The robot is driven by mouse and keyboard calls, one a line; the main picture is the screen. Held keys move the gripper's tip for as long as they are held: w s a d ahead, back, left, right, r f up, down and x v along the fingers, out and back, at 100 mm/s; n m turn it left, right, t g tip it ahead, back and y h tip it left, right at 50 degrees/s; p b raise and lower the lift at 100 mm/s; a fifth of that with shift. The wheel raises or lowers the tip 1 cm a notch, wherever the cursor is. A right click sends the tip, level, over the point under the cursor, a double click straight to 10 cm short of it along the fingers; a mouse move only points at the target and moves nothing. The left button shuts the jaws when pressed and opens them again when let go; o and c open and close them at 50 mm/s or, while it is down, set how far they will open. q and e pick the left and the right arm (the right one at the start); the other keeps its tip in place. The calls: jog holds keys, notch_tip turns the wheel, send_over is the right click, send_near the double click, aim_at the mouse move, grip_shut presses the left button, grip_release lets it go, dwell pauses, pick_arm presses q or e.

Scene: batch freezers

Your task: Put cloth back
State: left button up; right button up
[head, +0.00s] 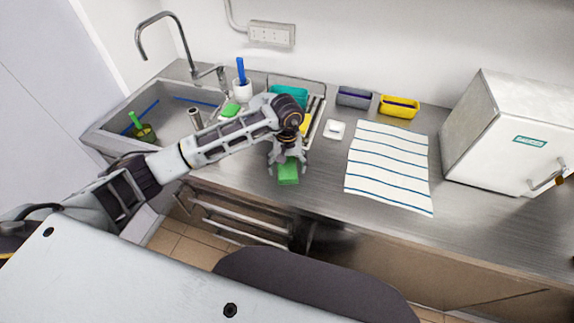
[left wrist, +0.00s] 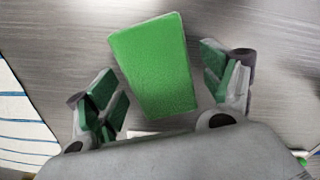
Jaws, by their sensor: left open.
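A green cloth (head: 288,174), flat and block-like, lies on the steel counter near its front edge. My left gripper (head: 287,161) is directly over it, pointing down. In the left wrist view, the cloth (left wrist: 154,62) shows between the two spread fingers of my left gripper (left wrist: 163,88), with a gap on each side. The gripper is open and holds nothing. My right gripper is not in view.
A white, blue-striped towel (head: 388,165) lies to the right, with a white freezer (head: 505,132) beyond it. Grey (head: 354,97) and yellow (head: 399,107) bins stand at the back. A rack (head: 317,107) is behind my gripper; the sink (head: 165,118) is left.

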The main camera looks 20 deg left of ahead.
aim_at(287, 166)
pick_arm(q)
jog(key=shift+r, duration=0.1)
dwell(0.3)
jog(key=shift+r, duration=0.25)
notch_tip(287, 166, up, 12)
jog(key=b, duration=0.2)
jog(key=shift+f, duration=0.25)
